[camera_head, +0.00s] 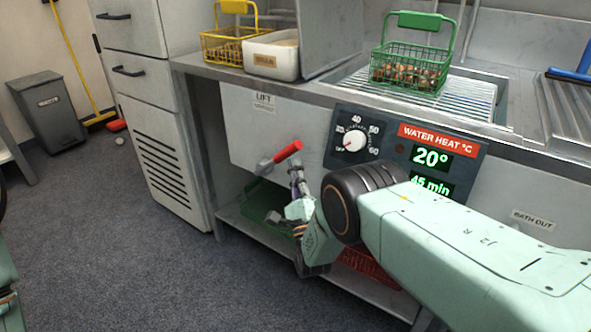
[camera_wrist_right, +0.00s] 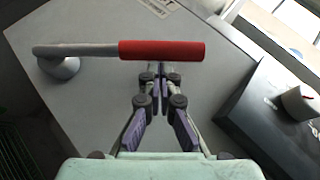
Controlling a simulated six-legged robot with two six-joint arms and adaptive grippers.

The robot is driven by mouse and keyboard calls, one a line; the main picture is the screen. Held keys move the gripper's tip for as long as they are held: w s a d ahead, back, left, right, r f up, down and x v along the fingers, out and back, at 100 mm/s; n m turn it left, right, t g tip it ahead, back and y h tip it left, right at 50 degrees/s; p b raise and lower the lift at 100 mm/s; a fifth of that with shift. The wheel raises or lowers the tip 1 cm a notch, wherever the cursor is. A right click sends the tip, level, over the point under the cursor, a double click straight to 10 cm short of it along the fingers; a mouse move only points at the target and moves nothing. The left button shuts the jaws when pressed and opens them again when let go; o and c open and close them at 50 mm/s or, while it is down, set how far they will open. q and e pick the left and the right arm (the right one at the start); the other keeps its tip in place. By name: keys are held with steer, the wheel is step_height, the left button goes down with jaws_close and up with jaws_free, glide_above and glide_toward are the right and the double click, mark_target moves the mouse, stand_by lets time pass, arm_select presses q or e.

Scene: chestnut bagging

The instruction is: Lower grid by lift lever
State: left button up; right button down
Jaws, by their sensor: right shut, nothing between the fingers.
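The lift lever has a red grip (camera_head: 288,151) and sticks out from the grey front panel beneath the LIFT label. In the right wrist view its red grip (camera_wrist_right: 162,50) lies level, with a grey rod running left to a round pivot. My right gripper (camera_head: 296,178) is shut and empty, just below the red grip. In the right wrist view the shut fingertips (camera_wrist_right: 160,70) point at the grip's underside; I cannot tell whether they touch. The slatted metal grid (camera_head: 470,97) sits in the bath at the counter top. My left gripper is not in view.
A green wire basket of chestnuts (camera_head: 410,72) stands on the grid. A yellow basket (camera_head: 222,47) and white bin (camera_head: 273,55) stand left on the counter. The control panel (camera_head: 433,158) reads 20° and 45 min, right of the lever.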

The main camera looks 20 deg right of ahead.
steer(key=shift+w+a+r+n+g+y+p, duration=0.15)
steer(key=shift+r+n+g+y+p, duration=0.3)
steer(key=shift+n+y+p, duration=0.45)
